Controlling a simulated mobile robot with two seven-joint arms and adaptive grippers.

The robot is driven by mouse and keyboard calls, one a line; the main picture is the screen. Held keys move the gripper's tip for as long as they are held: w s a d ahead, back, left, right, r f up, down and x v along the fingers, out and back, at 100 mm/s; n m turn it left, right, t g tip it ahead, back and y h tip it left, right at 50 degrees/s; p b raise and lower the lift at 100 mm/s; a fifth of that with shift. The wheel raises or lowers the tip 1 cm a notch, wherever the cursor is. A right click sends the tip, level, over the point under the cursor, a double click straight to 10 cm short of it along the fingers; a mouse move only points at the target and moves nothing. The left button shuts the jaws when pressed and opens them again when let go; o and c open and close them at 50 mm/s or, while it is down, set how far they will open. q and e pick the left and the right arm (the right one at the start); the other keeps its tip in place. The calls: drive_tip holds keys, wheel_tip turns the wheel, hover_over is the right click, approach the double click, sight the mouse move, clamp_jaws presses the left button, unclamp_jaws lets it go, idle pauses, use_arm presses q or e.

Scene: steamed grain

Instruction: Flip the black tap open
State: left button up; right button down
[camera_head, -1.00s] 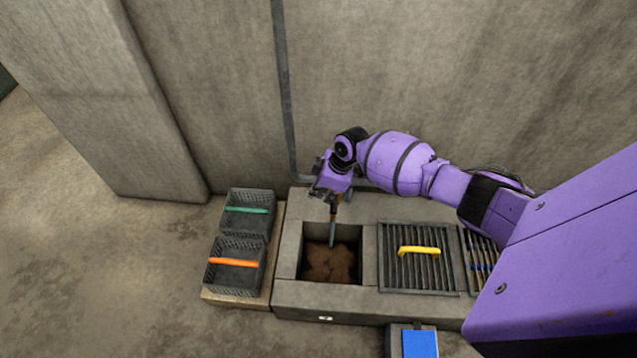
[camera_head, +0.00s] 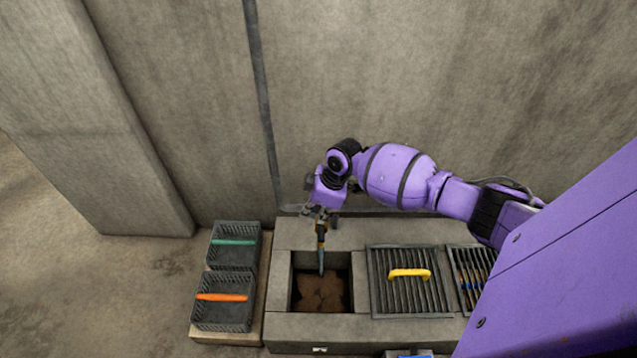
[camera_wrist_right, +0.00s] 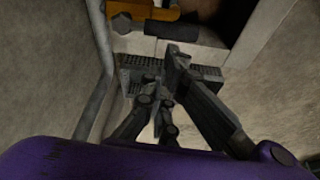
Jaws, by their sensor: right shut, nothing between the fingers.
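The tap shows in the right wrist view as an orange-yellow body (camera_wrist_right: 150,11) with a black handle (camera_wrist_right: 171,30) lying crosswise at the top of the picture. In the head view, its dark spout (camera_head: 321,260) points down over the square basin (camera_head: 278,292), and my right gripper hides much of the rest. My right gripper (camera_head: 319,212) is beside the tap at the wall side of the basin. In the wrist view its fingers (camera_wrist_right: 174,62) are shut and empty, with the tips close below the black handle in the picture; contact cannot be told. My left gripper is out of view.
Two dark baskets with a green handle (camera_head: 234,241) and an orange handle (camera_head: 222,297) stand left of the basin. A grate with a yellow handle (camera_head: 409,273) lies to its right. The concrete wall (camera_head: 340,80) rises close behind the arm.

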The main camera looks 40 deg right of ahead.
sight(320, 228)
drive_tip(key=v, duration=0.6)
drive_tip(key=shift+r, duration=0.35)
